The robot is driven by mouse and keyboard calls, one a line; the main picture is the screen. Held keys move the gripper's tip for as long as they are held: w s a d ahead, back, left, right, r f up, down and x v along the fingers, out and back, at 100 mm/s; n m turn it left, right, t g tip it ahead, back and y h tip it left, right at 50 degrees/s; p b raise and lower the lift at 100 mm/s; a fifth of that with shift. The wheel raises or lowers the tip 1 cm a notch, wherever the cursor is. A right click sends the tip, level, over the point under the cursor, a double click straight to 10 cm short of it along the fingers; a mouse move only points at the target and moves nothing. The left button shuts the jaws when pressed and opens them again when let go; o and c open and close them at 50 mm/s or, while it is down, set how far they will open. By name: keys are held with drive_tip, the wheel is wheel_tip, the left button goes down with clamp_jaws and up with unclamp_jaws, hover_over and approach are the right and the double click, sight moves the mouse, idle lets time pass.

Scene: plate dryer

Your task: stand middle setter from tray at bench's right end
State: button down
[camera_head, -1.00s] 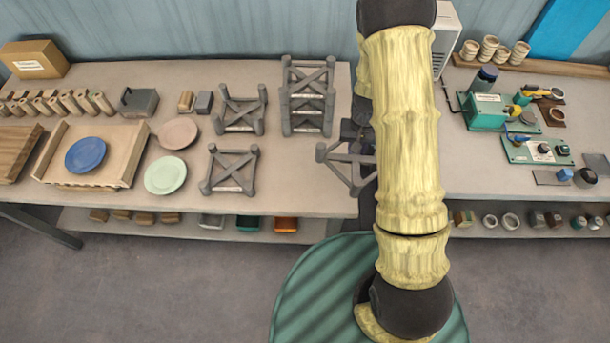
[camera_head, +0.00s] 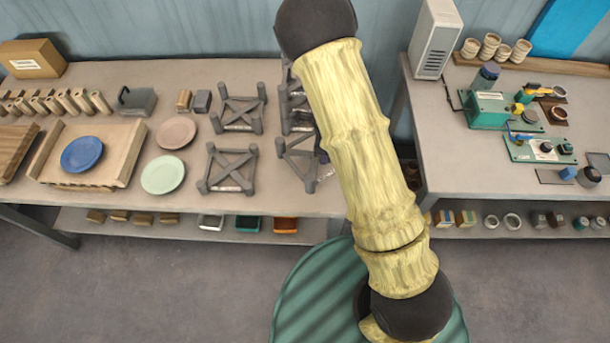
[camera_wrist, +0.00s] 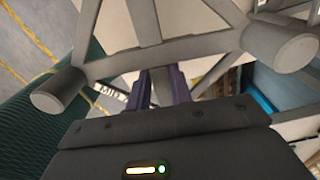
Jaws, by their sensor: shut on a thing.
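My gripper (camera_wrist: 162,88) is shut on a grey setter, a frame with crossed bars and stubby round legs (camera_wrist: 200,48), which fills the top of the wrist view. In the head view this held setter (camera_head: 298,160) shows tilted at the bench's right end, left of my arm; my arm hides its right part and the gripper. I cannot tell whether it touches the bench. Two more grey setters, a rear one (camera_head: 238,110) and a front one (camera_head: 229,168), sit to its left. Behind it, stacked setters (camera_head: 292,105) are partly hidden by my arm. A wooden tray (camera_head: 122,160) holds a blue plate.
A pink plate (camera_head: 176,133) and a green plate (camera_head: 163,175) lie on the bench (camera_head: 290,202). A second bench (camera_head: 450,180) with teal devices stands to the right, across a gap. Small bins (camera_head: 247,222) sit on the lower shelf.

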sight(311, 155)
drive_tip(key=a+m, duration=0.1)
drive_tip(key=m, duration=0.2)
drive_tip(key=a+m, duration=0.1)
drive_tip(key=m, duration=0.1)
drive_tip(key=shift+s+a+f, duration=0.1)
drive_tip(key=shift+s+a, duration=0.2)
drive_tip(key=shift+a, duration=0.05)
drive_tip(key=shift+s+a+m+b, duration=0.1)
drive_tip(key=shift+a+m+b, duration=0.35)
drive_tip(key=shift+m, duration=0.75)
drive_tip(key=shift+a, duration=0.1)
drive_tip(key=shift+f+p, duration=0.3)
drive_tip(key=shift+f, duration=2.75)
drive_tip(key=shift+f, duration=1.9)
drive_tip(key=shift+f, duration=0.1)
